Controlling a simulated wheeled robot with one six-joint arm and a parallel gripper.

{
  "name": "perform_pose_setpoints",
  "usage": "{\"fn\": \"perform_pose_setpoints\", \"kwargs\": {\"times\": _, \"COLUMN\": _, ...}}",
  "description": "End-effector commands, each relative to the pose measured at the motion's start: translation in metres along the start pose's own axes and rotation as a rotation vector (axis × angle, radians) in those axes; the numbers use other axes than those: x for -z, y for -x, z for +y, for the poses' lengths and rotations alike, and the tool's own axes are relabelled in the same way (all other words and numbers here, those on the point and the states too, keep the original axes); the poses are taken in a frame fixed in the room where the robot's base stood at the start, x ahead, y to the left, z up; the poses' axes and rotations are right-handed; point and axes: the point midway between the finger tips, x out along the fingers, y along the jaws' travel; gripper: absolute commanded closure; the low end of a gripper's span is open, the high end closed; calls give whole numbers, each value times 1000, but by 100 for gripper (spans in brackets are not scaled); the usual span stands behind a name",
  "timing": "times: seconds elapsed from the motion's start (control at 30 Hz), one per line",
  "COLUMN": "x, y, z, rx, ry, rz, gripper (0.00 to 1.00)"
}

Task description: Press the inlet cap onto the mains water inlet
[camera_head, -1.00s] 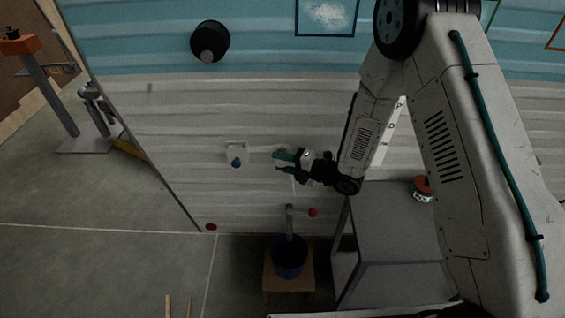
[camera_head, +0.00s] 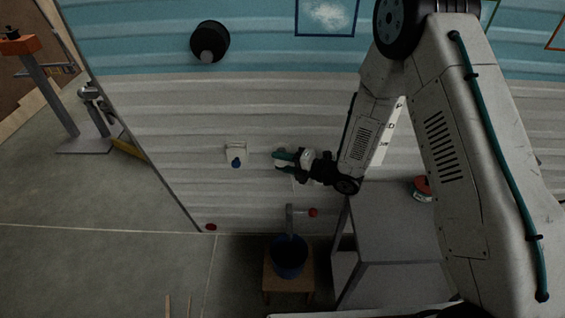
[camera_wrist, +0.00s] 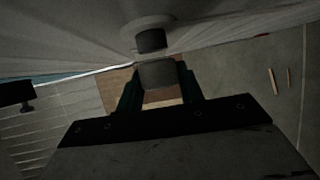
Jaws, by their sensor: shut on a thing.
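My gripper (camera_head: 280,160) is close to the lower grey wall. It shows in the wrist view with its teal fingers shut on a dark grey cap (camera_wrist: 158,76). Just beyond the cap in the wrist view is a dark round stub (camera_wrist: 151,40) on a paler round flange (camera_wrist: 149,24) on the wall, which looks like the mains water inlet. The cap and the stub are nearly in line, with a narrow lighter strip between them, so they look apart.
A white wall box (camera_head: 236,148) with a blue part is left of my gripper. Below are a grey pipe with a red knob (camera_head: 313,212) and a blue bucket (camera_head: 289,258) on a wooden stool. A grey cabinet (camera_head: 395,230) stands at right.

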Motion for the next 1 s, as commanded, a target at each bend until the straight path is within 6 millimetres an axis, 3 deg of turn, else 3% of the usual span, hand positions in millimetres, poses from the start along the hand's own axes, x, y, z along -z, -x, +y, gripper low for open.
{"fn": "perform_pose_setpoints", "kwargs": {"times": 0.5, "x": -9, "y": -4, "z": 0, "rx": 0, "ry": 1, "rz": 0, "gripper": 85}}
{"fn": "perform_pose_setpoints", "kwargs": {"times": 0.53, "x": -10, "y": -4, "z": 0, "rx": 0, "ry": 0, "rz": 0, "gripper": 60}}
{"fn": "perform_pose_setpoints", "kwargs": {"times": 0.6, "x": -9, "y": -4, "z": 0, "rx": 0, "ry": 0, "rz": 0, "gripper": 41}}
{"fn": "perform_pose_setpoints", "kwargs": {"times": 0.63, "x": -9, "y": -4, "z": 0, "rx": 0, "ry": 0, "rz": 0, "gripper": 38}}
{"fn": "perform_pose_setpoints", "kwargs": {"times": 1.0, "x": -10, "y": 4, "z": 0, "rx": 1, "ry": -1, "rz": -2, "gripper": 38}}
